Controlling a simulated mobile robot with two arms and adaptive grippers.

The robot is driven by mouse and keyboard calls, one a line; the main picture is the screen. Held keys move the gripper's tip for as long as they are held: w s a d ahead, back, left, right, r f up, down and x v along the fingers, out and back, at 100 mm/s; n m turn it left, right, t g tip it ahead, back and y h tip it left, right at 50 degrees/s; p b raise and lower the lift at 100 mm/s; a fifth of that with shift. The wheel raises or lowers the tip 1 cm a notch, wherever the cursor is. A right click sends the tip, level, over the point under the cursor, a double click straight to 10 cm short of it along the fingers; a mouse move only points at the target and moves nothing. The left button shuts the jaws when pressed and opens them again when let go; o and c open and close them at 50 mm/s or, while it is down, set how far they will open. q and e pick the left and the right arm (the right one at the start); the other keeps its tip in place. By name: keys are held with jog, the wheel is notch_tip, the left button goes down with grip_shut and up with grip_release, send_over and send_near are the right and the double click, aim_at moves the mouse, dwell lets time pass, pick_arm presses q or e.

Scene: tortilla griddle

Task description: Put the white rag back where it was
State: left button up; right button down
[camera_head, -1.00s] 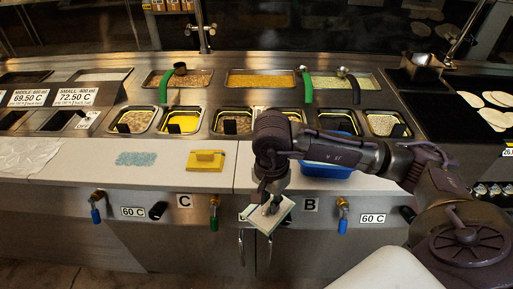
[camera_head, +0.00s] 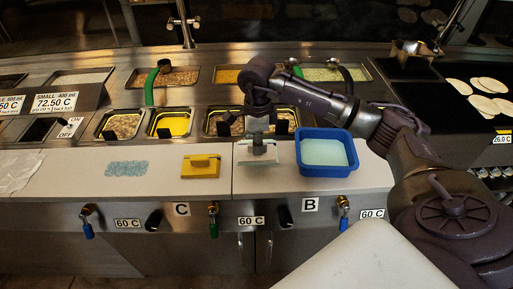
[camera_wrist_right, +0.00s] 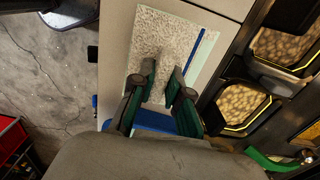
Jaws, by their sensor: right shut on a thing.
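The white rag (camera_head: 246,157) is in the grip of my right gripper (camera_head: 260,147), over the white front counter (camera_head: 223,182). It is between a yellow block with a handle (camera_head: 201,168) and a blue tub of pale liquid (camera_head: 315,171). In the right wrist view the rag (camera_wrist_right: 163,27) is spread nearly flat with a blue stripe along one side. The fingers of my right gripper (camera_wrist_right: 164,92) pinch its near part. I cannot tell whether the rag touches the counter. My left gripper is not in view.
A blue patterned cloth (camera_head: 127,168) and a crumpled pale sheet (camera_head: 18,168) lie on the counter to the left. Food pans (camera_head: 172,123) line the back. Valves (camera_head: 213,214) stick out below the front edge.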

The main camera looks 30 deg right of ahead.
jog(key=shift+w+d+f, duration=0.3)
jog(key=shift+w+f, duration=0.15)
jog(key=shift+w, duration=0.15)
notch_tip(320, 180, down, 3)
jog(key=shift+f+p, duration=0.1)
jog(key=shift+p, duration=0.75)
jog(key=shift+f, duration=0.35)
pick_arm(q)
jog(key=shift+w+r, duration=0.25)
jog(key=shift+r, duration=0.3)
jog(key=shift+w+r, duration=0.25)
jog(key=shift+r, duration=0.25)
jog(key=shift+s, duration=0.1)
pick_arm(e)
jog(key=shift+f, duration=0.1)
jog(key=shift+f, duration=0.1)
jog(key=c, duration=1.2)
grip_release()
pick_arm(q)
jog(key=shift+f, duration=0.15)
pick_arm(e)
jog(key=shift+o, duration=0.2)
